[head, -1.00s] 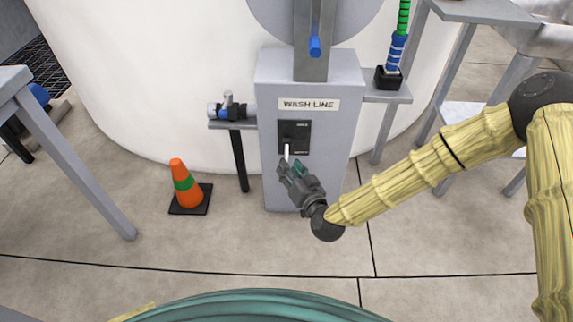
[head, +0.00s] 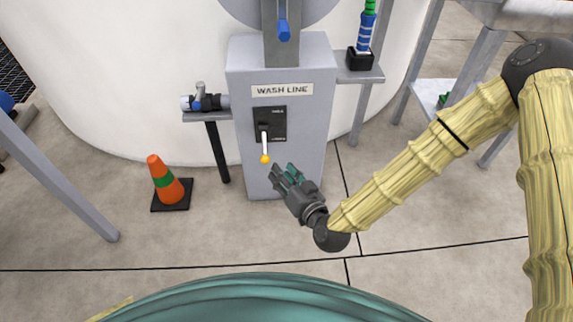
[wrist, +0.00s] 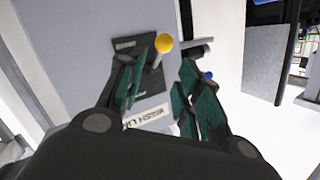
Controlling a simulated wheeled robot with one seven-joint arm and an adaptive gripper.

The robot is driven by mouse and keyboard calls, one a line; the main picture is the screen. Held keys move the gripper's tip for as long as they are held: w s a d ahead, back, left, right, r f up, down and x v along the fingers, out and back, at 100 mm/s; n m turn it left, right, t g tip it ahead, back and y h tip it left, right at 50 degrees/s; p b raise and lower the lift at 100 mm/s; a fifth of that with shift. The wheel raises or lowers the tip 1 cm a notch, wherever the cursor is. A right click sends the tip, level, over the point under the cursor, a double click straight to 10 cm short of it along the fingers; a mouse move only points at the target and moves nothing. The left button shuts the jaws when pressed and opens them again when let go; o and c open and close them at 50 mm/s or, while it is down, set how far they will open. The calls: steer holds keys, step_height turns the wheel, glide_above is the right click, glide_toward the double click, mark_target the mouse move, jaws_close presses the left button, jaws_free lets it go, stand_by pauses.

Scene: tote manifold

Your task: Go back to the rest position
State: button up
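The grey wash line pedestal (head: 288,180) carries a dark switch plate with a white lever (head: 265,143) that hangs downward and ends in a yellow knob (head: 265,159). My gripper (head: 284,174) is below and to the right of the knob, apart from it and empty. In the wrist view, the green-padded fingers of my gripper (wrist: 161,97) are spread apart. There the yellow knob (wrist: 164,43) shows beyond the fingertips, between them. My arm reaches in from the right, bent at the elbow.
An orange cone (head: 166,181) stands on the floor at left. A small valve (head: 205,99) sits on a side shelf left of the pedestal. A blue and green bottle-like item (head: 365,30) stands on the right shelf. Open floor lies in front.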

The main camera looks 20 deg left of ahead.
steer(key=s+d+f+m+g+h, duration=0.1)
steer(key=s+d+f+g+h, duration=0.3)
steer(key=d+f, duration=0.55)
steer(key=s+d+f+m+g+h, duration=0.1)
steer(key=s+d+f+h, duration=0.2)
steer(key=s+d+f, duration=0.45)
steer(key=s+d+f+m+g+h, duration=0.1)
steer(key=s+d+f+g+h, duration=0.1)
steer(key=s+d, duration=0.5)
steer(key=s+d+f+m+g+h, duration=0.1)
steer(key=s+d+f+g+h, duration=0.1)
steer(key=d, duration=0.9)
steer(key=s+d+f+m+g+h, duration=0.1)
steer(key=s+d+h, duration=0.1)
steer(key=s+d, duration=0.45)
step_height(320, 180, up, 37)
steer(key=w+d+p, duration=0.1)
steer(key=w+p, duration=0.1)
steer(key=p, duration=3.5)
steer(key=shift+w+d, duration=0.15)
steer(key=shift+w, duration=0.05)
